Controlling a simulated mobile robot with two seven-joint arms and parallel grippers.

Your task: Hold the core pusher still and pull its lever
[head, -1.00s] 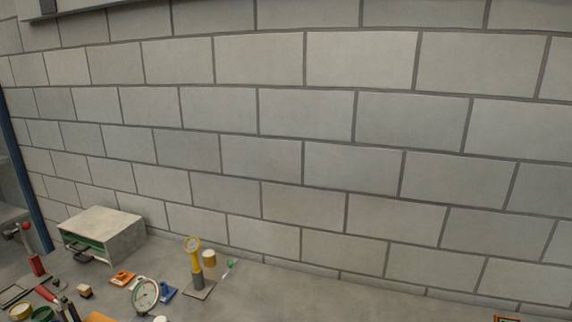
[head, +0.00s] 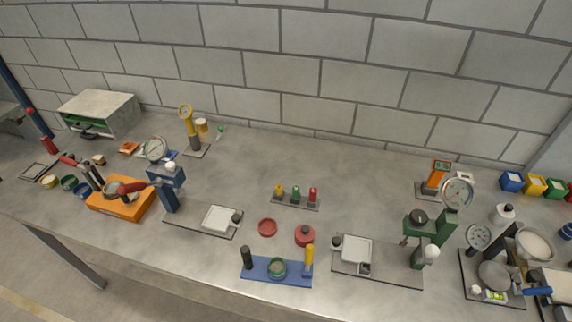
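I cannot tell for certain which device is the core pusher. Near the front middle of the bench, a blue base plate (head: 262,273) carries a black upright post (head: 246,257) at its left, a green ring (head: 277,268) in the middle and a yellow upright handle (head: 309,259) at its right. To the right stands a green press (head: 431,230) with a round dial on top. Neither of my grippers shows in the head view.
A rack (head: 296,202) with yellow, green and red pieces stands behind the blue plate. A red dish (head: 268,227) and a red round pot (head: 305,235) lie between. An orange box (head: 122,204) is at the left; a balance-like device (head: 492,274) crowds the right. The back middle is clear.

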